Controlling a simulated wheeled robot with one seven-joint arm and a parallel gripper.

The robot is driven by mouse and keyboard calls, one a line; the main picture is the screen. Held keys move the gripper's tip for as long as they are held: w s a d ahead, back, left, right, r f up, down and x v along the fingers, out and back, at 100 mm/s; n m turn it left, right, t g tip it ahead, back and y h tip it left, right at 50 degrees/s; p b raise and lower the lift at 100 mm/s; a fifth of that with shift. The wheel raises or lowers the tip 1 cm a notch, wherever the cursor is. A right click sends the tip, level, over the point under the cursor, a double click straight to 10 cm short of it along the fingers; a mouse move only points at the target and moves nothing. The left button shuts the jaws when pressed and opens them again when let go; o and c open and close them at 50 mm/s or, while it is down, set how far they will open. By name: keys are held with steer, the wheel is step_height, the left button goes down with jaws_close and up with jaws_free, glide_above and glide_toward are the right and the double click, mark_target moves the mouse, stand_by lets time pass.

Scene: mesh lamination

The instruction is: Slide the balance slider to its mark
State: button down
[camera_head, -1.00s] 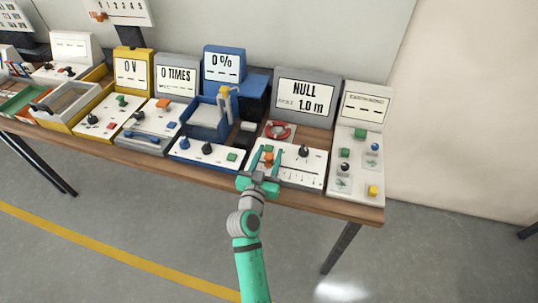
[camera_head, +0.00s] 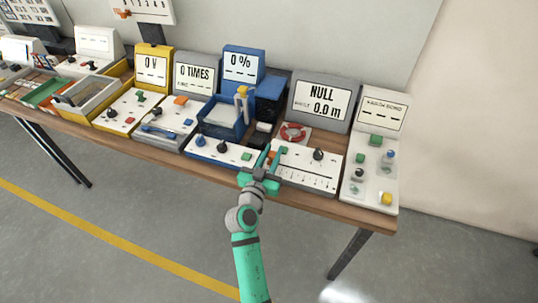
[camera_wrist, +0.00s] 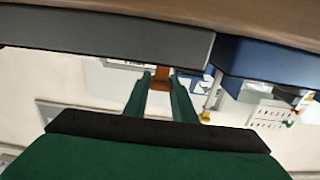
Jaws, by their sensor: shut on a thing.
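The grey balance unit (camera_head: 322,97) stands at the right part of the bench. Its screen reads NULL and 0.0 m. My gripper (camera_head: 270,157) reaches over the left end of this panel, at the left end of the scale. In the wrist view my gripper (camera_wrist: 162,82) is shut on an orange-brown block, the balance slider (camera_wrist: 162,78).
A blue unit (camera_head: 222,148) with a tray stands just left of the panel. A red-and-white ring (camera_head: 293,133) lies behind it. A light grey unit (camera_head: 373,170) with several buttons stands to the right. The wooden bench edge (camera_head: 325,212) runs in front.

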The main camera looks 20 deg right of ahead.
steer(key=shift+w+a, duration=0.1)
steer(key=shift+a, duration=0.15)
steer(key=c, duration=1.5)
jaws_free()
steer(key=shift+a, duration=0.1)
steer(key=v, duration=1)
steer(key=shift+s+a, duration=0.1)
steer(key=shift+s, duration=0.2)
